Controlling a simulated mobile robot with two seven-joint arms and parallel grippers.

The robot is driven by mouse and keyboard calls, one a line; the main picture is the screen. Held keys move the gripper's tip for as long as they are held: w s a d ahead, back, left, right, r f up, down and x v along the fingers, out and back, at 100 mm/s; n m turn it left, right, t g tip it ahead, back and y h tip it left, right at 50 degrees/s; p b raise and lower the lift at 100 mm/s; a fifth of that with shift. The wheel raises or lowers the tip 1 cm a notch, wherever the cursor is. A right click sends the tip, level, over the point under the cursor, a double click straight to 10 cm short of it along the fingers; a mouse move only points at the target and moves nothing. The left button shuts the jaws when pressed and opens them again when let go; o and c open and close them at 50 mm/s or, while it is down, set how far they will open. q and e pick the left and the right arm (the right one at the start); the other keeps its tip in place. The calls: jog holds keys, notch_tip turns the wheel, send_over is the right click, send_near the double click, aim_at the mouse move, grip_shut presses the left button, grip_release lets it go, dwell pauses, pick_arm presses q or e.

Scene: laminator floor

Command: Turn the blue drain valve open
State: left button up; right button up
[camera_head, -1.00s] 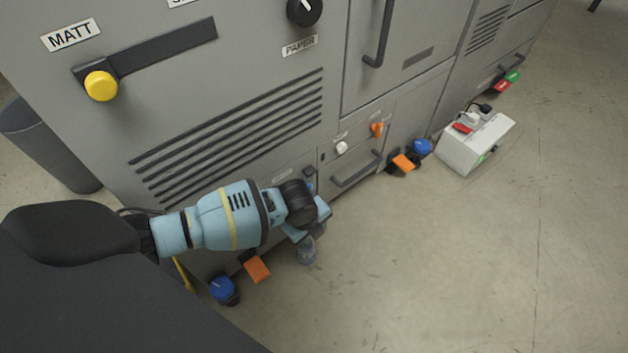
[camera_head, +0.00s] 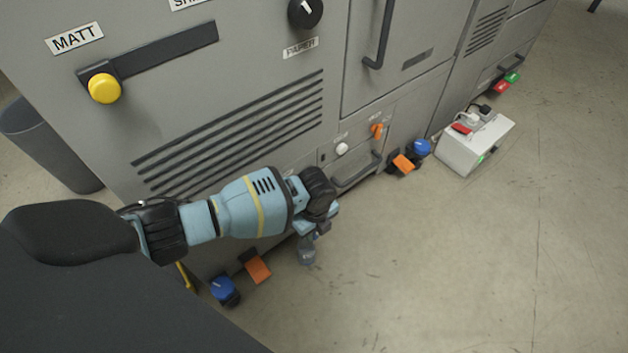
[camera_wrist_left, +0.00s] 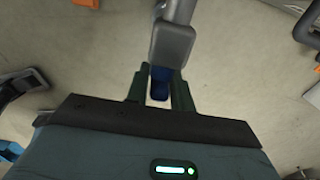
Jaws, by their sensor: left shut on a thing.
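The blue drain valve handle (camera_wrist_left: 160,84) shows in the left wrist view, between my fingers and below the end of a grey pipe-like part (camera_wrist_left: 173,40). My left gripper (camera_head: 318,228) is at the foot of the grey machine in the head view. It also shows in the left wrist view (camera_wrist_left: 160,92), shut on the blue handle. In the head view the wrist and fingers hide most of the valve. A clear container (camera_head: 307,251) stands on the floor just below the gripper. My right gripper is out of view.
The grey machine (camera_head: 240,90) fills the left and middle. Blue caster wheels (camera_head: 224,290) and orange pedals (camera_head: 258,269) stick out at its foot. A white box (camera_head: 476,142) with plugs stands at the right. The floor (camera_head: 450,260) is clear at the lower right.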

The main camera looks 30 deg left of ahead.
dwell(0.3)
pick_arm(q)
jog(key=o, duration=0.9)
jog(key=shift+o, duration=0.2)
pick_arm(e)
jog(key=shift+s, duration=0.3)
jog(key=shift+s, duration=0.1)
pick_arm(q)
jog(key=shift+r, duration=0.1)
notch_tip(320, 180, up, 8)
jog(key=p, duration=0.3)
jog(key=shift+w+p, duration=0.1)
jog(key=shift+p, duration=0.3)
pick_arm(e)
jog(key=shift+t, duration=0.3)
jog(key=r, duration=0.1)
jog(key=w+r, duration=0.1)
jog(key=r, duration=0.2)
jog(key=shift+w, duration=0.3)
pick_arm(q)
jog(key=shift+f, duration=0.2)
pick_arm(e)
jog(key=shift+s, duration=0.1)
